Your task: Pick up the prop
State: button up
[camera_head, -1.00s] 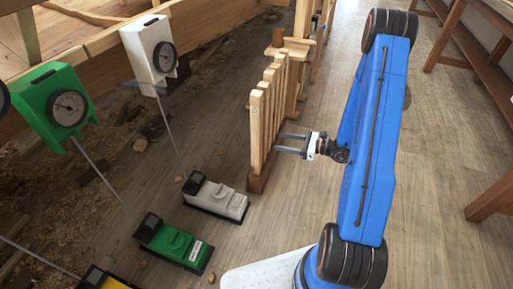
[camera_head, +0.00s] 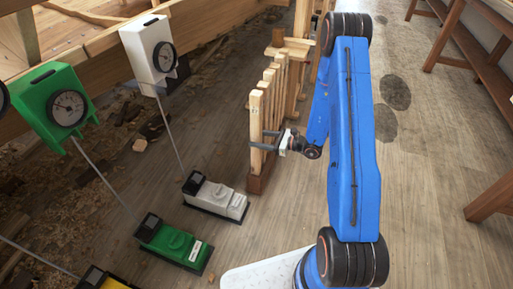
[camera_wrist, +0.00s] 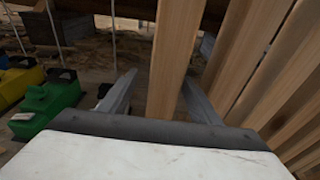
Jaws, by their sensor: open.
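The prop (camera_head: 256,112) is a pale wooden post standing upright at the near end of a row of similar posts. In the wrist view, the prop (camera_wrist: 174,62) rises between the two spread fingers of my gripper (camera_wrist: 158,98).
Several more posts (camera_head: 275,88) stand close behind in a rack with a dark base (camera_head: 261,180). White (camera_head: 216,198) and green (camera_head: 173,243) boxes sit on the floor left of it, with dial gauges beyond. Open floor (camera_head: 430,150) lies to the right.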

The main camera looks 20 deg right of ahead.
jog(key=shift+w+d+x, duration=0.1)
jog(key=shift+x, duration=1.25)
jog(key=shift+w+d+x, duration=0.1)
jog(key=shift+w+x, duration=0.05)
jog(key=shift+x, duration=1.2)
jog(key=shift+f, duration=0.1)
grip_shut()
